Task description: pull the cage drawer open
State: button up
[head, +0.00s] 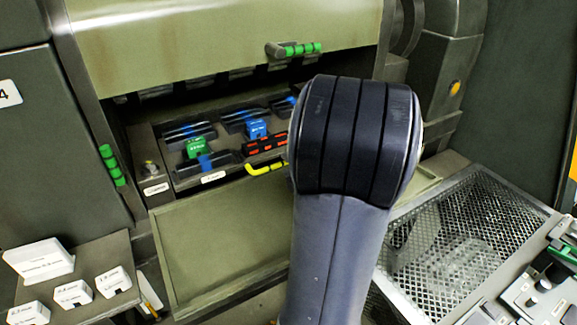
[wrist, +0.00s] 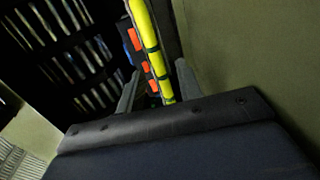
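The open bay of the machine holds a drawer-like tray (head: 158,192) with blue and green fittings, in the head view. A yellow bar handle (head: 266,168) with dark bands sits at its front edge, beside an orange-and-black bar (head: 266,144). I cannot tell for sure which handle belongs to the cage drawer. My gripper (wrist: 158,88) shows in the wrist view with its fingers apart. The yellow handle (wrist: 146,38) and the orange-and-black bar (wrist: 138,45) lie in line with the gap between them. Contact is not visible. My arm hides the gripper in the head view.
A raised green hood (head: 220,35) with a green-banded handle (head: 300,49) overhangs the bay. A lowered green panel (head: 225,245) lies in front. A mesh-topped box (head: 465,240) stands at right, and a shelf with white labelled blocks (head: 40,260) at left.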

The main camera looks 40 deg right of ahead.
jog(key=v, duration=1)
jog(key=shift+s, duration=0.1)
